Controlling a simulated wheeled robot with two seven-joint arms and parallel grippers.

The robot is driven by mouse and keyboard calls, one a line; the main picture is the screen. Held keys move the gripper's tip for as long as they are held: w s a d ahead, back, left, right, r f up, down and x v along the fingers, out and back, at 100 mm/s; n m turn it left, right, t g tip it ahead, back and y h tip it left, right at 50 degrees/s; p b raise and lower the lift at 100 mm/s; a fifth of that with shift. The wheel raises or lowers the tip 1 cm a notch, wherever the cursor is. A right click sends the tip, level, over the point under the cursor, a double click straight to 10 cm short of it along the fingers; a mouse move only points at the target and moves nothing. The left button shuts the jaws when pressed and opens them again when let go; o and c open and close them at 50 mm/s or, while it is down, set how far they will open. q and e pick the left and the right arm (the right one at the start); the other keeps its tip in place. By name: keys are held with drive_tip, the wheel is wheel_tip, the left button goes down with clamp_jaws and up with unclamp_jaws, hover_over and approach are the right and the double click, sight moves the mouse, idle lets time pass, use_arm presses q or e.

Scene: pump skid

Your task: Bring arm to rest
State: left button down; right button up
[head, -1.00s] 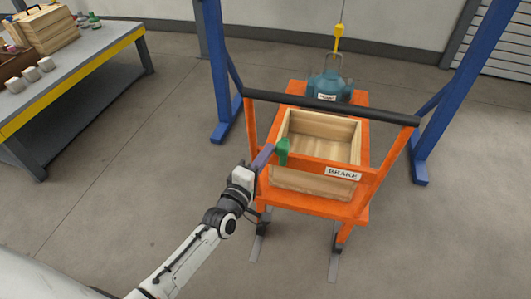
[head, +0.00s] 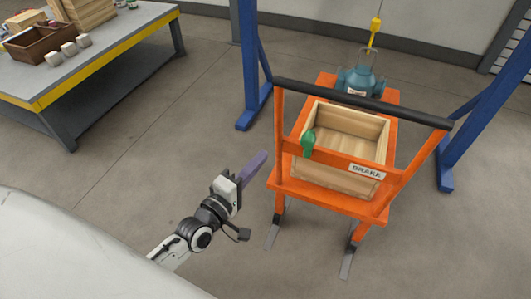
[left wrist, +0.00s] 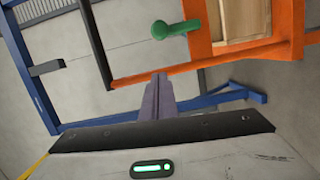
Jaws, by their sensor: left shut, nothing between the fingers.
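My left gripper (head: 257,160) is shut and empty, left of the orange cart (head: 328,206) and apart from it. Its purple fingers lie together in the left wrist view (left wrist: 159,82). My right gripper is in neither view.
The cart carries a wooden crate (head: 349,118) and a teal pump (head: 357,82) under a yellow hook (head: 375,30). Blue gantry legs (head: 252,80) stand around it. A workbench (head: 110,60) with blocks is at the upper left.

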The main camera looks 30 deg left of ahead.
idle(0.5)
use_arm(q)
drive_tip(key=s+d+f+m+g, duration=0.3)
drive_tip(key=s+f+m+g, duration=0.1)
drive_tip(key=s+f+m, duration=0.4)
drive_tip(key=s+d+f+m+g, duration=0.3)
drive_tip(key=s+f+m+g, duration=0.2)
drive_tip(key=s, duration=0.8)
wheel_tip(320, 180, down, 4)
drive_tip(key=m, duration=0.4)
drive_tip(key=shift+d+r+m, duration=0.25)
drive_tip(key=shift+d+m, duration=0.05)
drive_tip(key=shift+d, duration=0.1)
